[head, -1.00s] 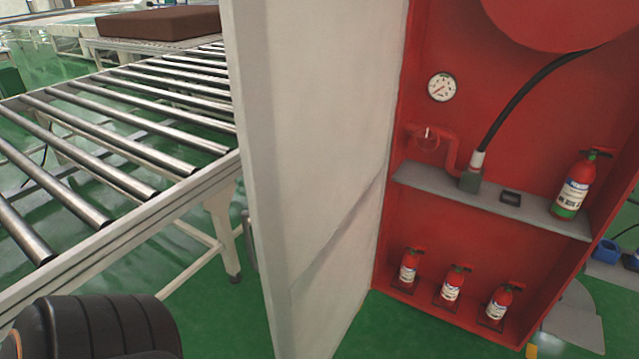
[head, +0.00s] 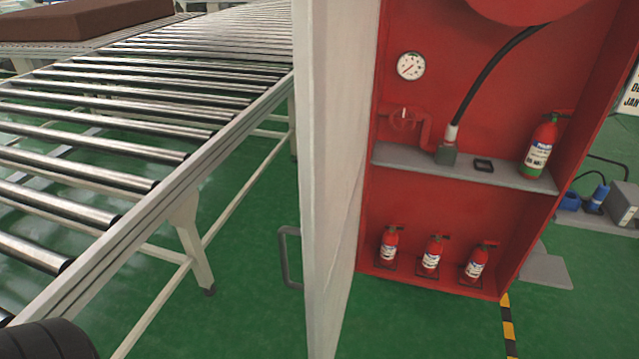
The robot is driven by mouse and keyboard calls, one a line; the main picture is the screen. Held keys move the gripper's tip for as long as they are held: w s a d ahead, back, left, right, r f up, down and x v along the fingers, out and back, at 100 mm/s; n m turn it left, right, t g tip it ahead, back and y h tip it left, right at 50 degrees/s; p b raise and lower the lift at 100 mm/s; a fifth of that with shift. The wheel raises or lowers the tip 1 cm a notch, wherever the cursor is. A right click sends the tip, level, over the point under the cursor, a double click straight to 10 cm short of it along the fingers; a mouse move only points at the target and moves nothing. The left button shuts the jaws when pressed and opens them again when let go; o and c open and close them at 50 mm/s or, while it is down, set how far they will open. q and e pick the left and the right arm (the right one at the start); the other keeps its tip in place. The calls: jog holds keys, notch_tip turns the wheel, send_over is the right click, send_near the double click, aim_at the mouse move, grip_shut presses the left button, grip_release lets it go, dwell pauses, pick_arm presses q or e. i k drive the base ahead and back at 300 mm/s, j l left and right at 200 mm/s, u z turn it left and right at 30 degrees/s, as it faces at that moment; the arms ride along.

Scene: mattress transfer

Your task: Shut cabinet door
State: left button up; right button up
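The red cabinet (head: 406,205) stands open at the right in the head view. Its white door (head: 312,150) stands swung out toward me and is seen nearly edge-on, left of the opening. A grey handle (head: 285,258) sticks out from the door's left face, low down. Inside are a gauge (head: 411,66), a black hose (head: 487,75) and a grey shelf (head: 420,166) with a fire extinguisher (head: 541,147). Several smaller extinguishers (head: 431,255) stand on the cabinet floor. Neither of my grippers is in view.
A roller conveyor (head: 150,130) fills the left side, with a brown mattress (head: 85,20) at its far end. Its leg (head: 190,245) stands left of the door. Green floor (head: 235,290) is free between conveyor and door. Grey and blue equipment (head: 595,203) lies right of the cabinet.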

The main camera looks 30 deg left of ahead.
aim_at(334, 41)
jog(key=k+j, duration=0.1)
jog(key=j, duration=0.3)
jog(key=k+j, duration=0.15)
jog(key=j, duration=0.25)
jog(key=k+j, duration=0.1)
jog(key=j, duration=0.3)
jog(key=k+j, duration=0.1)
jog(key=j, duration=0.3)
